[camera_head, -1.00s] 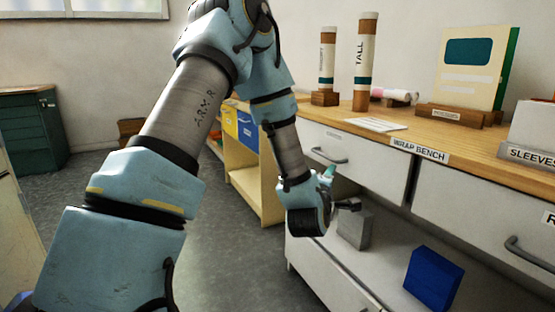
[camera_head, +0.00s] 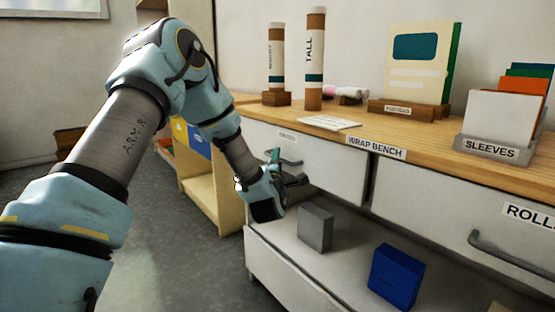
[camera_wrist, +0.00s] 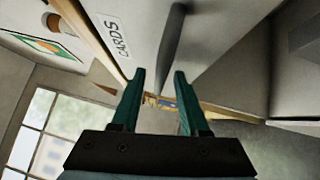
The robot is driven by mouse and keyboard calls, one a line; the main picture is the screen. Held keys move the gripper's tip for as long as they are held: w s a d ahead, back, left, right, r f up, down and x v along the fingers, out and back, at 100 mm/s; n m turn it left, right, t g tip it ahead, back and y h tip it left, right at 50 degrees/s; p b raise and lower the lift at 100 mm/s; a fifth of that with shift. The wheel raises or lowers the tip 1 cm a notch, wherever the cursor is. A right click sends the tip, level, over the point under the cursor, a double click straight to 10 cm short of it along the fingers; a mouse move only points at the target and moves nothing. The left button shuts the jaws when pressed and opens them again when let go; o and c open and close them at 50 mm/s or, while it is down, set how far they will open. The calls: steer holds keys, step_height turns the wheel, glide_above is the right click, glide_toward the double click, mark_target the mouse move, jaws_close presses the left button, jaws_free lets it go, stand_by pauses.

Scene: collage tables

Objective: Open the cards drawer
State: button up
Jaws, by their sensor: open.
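The cards drawer (camera_head: 335,170) is the left white drawer under the wooden top of the wrap bench. Its front looks flush with the bench, so it is shut. A small label sits at its top; the wrist view shows this CARDS label (camera_wrist: 113,36) clearly. The drawer's grey bar handle (camera_wrist: 172,45) lies just beyond my fingertips in the wrist view. In the head view my gripper (camera_head: 297,180) is in front of the drawer and partly covers the handle. The green fingers (camera_wrist: 158,74) are open with nothing held between them.
A grey block (camera_head: 315,227) and a blue box (camera_head: 396,276) stand on the lower shelf below my gripper. The right drawer (camera_head: 455,215) has a ROLLS label and its own handle. Tubes, a book stand and a SLEEVES holder (camera_head: 487,150) sit on the top.

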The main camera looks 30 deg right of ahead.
steer(key=shift+w+d, duration=0.15)
steer(key=shift+w, duration=0.1)
steer(key=shift+c, duration=0.4)
jaws_close()
stand_by(0.9)
